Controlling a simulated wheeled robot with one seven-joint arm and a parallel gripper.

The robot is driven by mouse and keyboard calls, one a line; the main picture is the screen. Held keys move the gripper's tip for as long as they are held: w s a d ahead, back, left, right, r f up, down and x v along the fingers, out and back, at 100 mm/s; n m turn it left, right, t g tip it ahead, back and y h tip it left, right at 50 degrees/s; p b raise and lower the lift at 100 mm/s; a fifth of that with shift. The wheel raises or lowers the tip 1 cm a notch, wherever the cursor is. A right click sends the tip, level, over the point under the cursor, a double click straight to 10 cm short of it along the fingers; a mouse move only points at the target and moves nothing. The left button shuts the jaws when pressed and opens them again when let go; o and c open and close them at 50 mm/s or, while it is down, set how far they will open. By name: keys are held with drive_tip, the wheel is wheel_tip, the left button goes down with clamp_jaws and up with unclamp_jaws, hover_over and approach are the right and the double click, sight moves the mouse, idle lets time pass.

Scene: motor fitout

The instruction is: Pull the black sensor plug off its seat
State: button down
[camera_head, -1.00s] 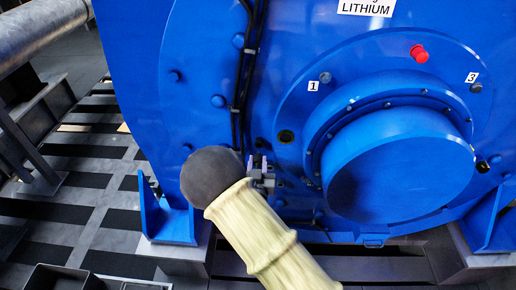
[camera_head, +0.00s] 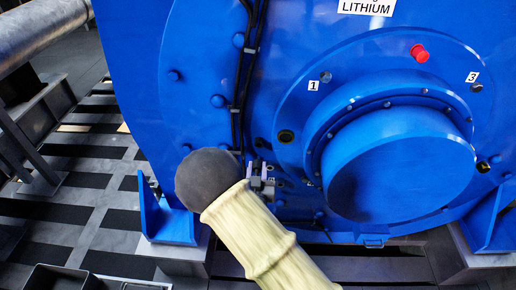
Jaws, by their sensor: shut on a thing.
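My gripper (camera_head: 262,182) is small in view, at the lower left of the blue motor housing (camera_head: 215,60), just right of my rounded dark wrist part. It is shut on a small dark thing between its fingers, which I take to be the black sensor plug; it is mostly hidden by the fingers. I cannot tell whether the plug is touching its seat or apart from it. Its seat is not clearly visible.
Black cables (camera_head: 241,85) run down the housing just above my gripper. A large round blue cover (camera_head: 400,165) juts out to the right. A red plug (camera_head: 420,53) and a grey plug (camera_head: 326,77) sit higher. A blue foot bracket (camera_head: 166,220) stands at lower left.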

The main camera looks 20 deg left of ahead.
drive_tip(key=p+v, duration=0.4)
drive_tip(key=v, duration=1.7)
idle(0.7)
drive_tip(key=shift+a, duration=0.15)
idle(0.3)
